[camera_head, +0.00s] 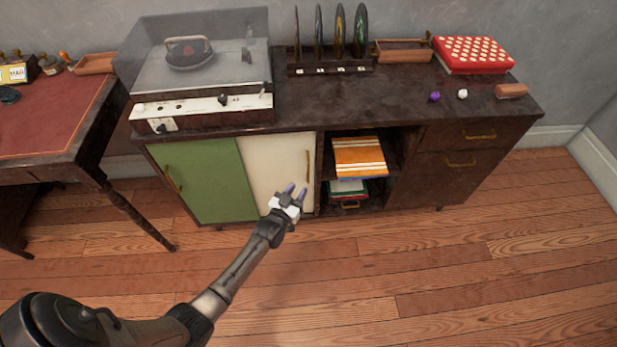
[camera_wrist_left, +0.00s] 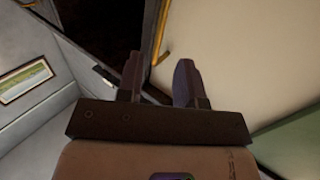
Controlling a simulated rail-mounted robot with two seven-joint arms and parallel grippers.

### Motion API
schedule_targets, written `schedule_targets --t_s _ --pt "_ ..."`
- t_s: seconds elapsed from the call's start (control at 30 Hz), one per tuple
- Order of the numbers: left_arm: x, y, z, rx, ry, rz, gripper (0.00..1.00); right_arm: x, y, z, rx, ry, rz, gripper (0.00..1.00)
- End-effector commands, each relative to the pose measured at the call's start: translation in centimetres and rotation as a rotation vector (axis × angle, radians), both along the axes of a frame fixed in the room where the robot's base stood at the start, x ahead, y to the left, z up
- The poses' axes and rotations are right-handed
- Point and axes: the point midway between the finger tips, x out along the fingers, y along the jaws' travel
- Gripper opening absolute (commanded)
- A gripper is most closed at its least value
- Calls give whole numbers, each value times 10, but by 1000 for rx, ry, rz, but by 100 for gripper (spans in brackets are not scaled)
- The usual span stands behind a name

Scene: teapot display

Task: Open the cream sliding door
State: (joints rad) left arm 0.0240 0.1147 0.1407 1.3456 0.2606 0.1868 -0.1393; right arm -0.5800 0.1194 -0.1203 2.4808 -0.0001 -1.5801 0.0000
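The cream sliding door (camera_head: 268,162) is in the cabinet front, right of a green door (camera_head: 205,185). Its upright brass handle (camera_head: 308,166) is near its right edge, beside the open shelf bay. My left gripper (camera_head: 297,189) is in front of the cream door's lower right part, below the handle. Its two fingers are apart with nothing between them. In the left wrist view the gripper (camera_wrist_left: 159,75) is open. The brass handle (camera_wrist_left: 160,32) is beyond the fingertips, along the cream door's edge (camera_wrist_left: 235,60). My right gripper is not in view.
The open bay holds an orange striped stack (camera_head: 359,157) and books below. Drawers (camera_head: 455,160) stand to its right. A turntable (camera_head: 195,75), record rack (camera_head: 330,68) and red dotted box (camera_head: 473,54) are on top. A red-topped desk (camera_head: 50,120) stands left. Floor in front is clear.

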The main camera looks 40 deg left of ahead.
Motion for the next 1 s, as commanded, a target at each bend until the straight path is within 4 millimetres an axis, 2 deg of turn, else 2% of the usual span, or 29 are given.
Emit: schedule_targets --t_s 0.03,0.2,0.43,0.67,1.0 --pt "11 2 -4 1 -3 0 34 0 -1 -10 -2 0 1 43" --pt "40 8 -4 0 -2 0 34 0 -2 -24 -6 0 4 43" --pt "67 13 -3 1 0 0 34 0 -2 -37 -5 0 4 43" --pt "78 15 -1 1 0 0 34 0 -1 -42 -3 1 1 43" --pt "79 16 0 1 1 0 32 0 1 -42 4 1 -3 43"
